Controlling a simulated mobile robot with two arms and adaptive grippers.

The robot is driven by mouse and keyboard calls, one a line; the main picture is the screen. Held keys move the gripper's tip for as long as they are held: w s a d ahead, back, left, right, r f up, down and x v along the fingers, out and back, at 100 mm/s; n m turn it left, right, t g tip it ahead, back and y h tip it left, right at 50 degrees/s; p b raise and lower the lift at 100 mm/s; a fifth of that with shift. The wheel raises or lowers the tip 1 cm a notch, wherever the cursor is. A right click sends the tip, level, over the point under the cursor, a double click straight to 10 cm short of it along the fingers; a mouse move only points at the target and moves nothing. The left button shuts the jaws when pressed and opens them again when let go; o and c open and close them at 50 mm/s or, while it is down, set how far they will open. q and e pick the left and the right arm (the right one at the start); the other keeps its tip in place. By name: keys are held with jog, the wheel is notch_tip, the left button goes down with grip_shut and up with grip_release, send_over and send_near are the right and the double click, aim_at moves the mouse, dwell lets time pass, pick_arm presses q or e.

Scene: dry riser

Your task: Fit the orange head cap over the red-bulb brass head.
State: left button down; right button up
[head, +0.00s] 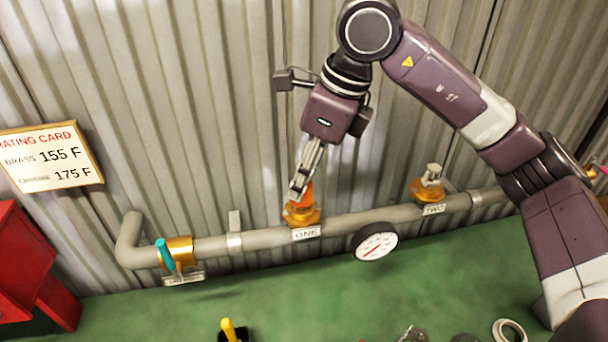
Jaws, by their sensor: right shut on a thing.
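My right gripper (299,192) points down, shut on the orange head cap (306,194) at the brass fitting (302,216) labelled ONE on the pipe. The cap is at the top of this fitting, and the fingers partly cover it. I cannot tell whether the cap is seated over a head or just above it. No red bulb shows there; it may be hidden by the cap and fingers. My left gripper is not in view.
A second fitting (424,194) labelled TWO carries a silvery head. A teal-handled valve (166,254) and a gauge (375,242) are on the grey pipe (345,224). A rating card (50,158) hangs left above a red box (32,265). Small items lie along the green surface's front edge.

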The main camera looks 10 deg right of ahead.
jog(key=shift+f, duration=0.25)
jog(key=o, duration=0.8)
jog(key=v, duration=1.2)
jog(key=shift+r, duration=0.1)
